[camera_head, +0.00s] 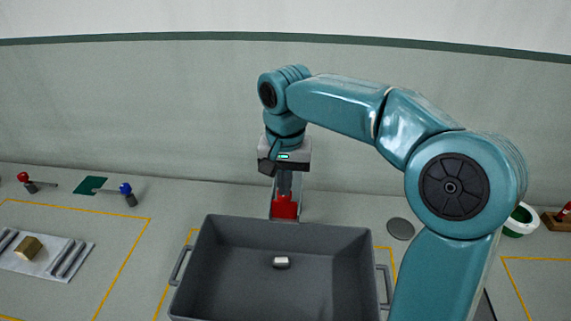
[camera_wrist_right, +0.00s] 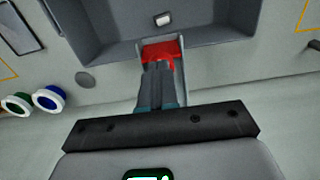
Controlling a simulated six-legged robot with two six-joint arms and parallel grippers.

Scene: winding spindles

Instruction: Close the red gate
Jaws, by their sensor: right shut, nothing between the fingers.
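The red gate (camera_head: 285,208) is at the lower end of a narrow grey chute (camera_head: 274,208), by the back wall of a grey bin (camera_head: 225,222). My right gripper (camera_head: 284,194) points down over the chute, shut and empty, with its fingertips at the red gate. In the right wrist view the shut fingers (camera_wrist_right: 158,68) reach to the red gate (camera_wrist_right: 164,49) and overlap part of it. I cannot tell whether they touch it. A small pale block (camera_head: 281,262) lies on the bin floor. My left gripper is not in view.
A red-knobbed lever (camera_head: 23,177) and a blue-knobbed lever (camera_head: 126,190) stand at the left. A tray (camera_head: 83,248) holds a tan block (camera_head: 29,248). A grey disc (camera_head: 400,228) and a green-and-white bowl (camera_head: 520,220) are at the right.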

